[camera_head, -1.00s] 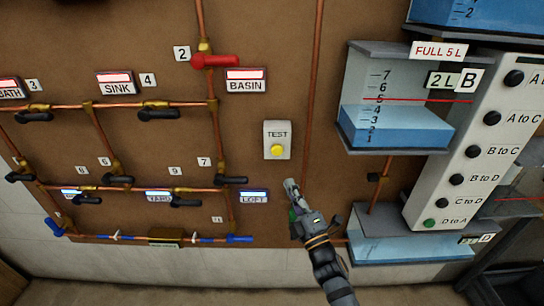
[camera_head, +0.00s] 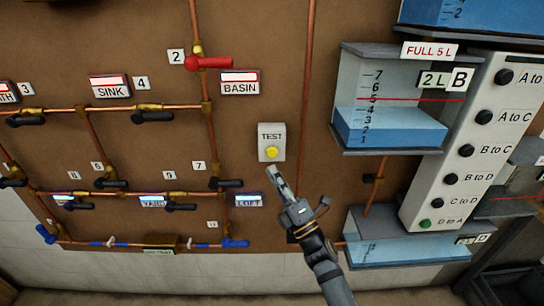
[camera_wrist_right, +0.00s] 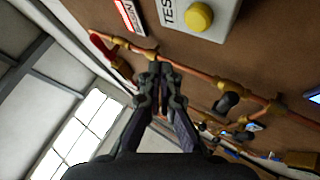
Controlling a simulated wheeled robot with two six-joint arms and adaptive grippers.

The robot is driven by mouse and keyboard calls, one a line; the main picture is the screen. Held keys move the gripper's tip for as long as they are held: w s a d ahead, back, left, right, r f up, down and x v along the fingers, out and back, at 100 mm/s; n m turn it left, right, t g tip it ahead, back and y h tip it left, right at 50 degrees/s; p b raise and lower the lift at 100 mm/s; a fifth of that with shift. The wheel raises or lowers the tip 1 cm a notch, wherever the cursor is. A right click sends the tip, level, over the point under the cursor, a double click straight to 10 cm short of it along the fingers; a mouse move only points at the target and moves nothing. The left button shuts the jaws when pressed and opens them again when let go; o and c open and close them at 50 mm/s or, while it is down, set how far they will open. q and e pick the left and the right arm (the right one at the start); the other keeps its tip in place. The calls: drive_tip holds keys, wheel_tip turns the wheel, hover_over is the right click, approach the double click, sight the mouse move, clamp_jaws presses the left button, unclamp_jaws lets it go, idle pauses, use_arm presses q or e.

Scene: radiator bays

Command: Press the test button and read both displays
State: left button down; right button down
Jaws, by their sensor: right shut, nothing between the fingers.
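The test box (camera_head: 271,134) is a pale plate marked TEST on the brown board, with a round yellow button (camera_head: 271,153). The button also shows at the top of the right wrist view (camera_wrist_right: 199,16). My right gripper (camera_head: 272,171) is shut and empty, with its tips just below the box in the head view; they look apart from the button. In the wrist view its fingertips (camera_wrist_right: 160,68) are together. Lit displays show on the board: red-white ones at BASIN (camera_head: 240,77) and SINK (camera_head: 110,81), and a blue-white one at LOFT (camera_head: 249,199). My left gripper is not in view.
Copper pipes with black valve handles (camera_head: 152,117) and a red handle (camera_head: 209,63) cover the board's left. Water tank B (camera_head: 392,128) stands out at the right, beside a white panel (camera_head: 462,150) of buttons. Another tank (camera_head: 400,248) is below.

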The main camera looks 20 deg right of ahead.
drive_tip(key=shift+w+d+b, duration=0.2)
drive_tip(key=shift+w+d, duration=0.05)
drive_tip(key=shift+w, duration=0.6)
drive_tip(key=shift+w+d+b, duration=0.2)
drive_tip(key=shift+w+d, duration=0.05)
drive_tip(key=shift+w, duration=0.65)
drive_tip(key=shift+w+d+b, duration=0.2)
drive_tip(key=shift+w+d, duration=0.05)
drive_tip(key=shift+w, duration=0.6)
drive_tip(key=shift+w, duration=0.1)
drive_tip(key=shift+w+d, duration=0.1)
drive_tip(key=shift+w, duration=0.2)
drive_tip(key=shift+w+d+b, duration=0.1)
drive_tip(key=shift+w+b, duration=0.25)
drive_tip(key=shift+w, duration=0.1)
drive_tip(key=shift+s, duration=0.15)
drive_tip(key=shift+s+a, duration=0.25)
drive_tip(key=shift+s, duration=0.5)
drive_tip(key=s+p, duration=0.1)
drive_tip(key=s, duration=0.1)
drive_tip(key=s+a, duration=0.1)
drive_tip(key=s, duration=0.1)
drive_tip(key=shift+s+a+p, duration=0.15)
drive_tip(key=shift+s+p, duration=0.2)
drive_tip(key=shift+s, duration=0.05)
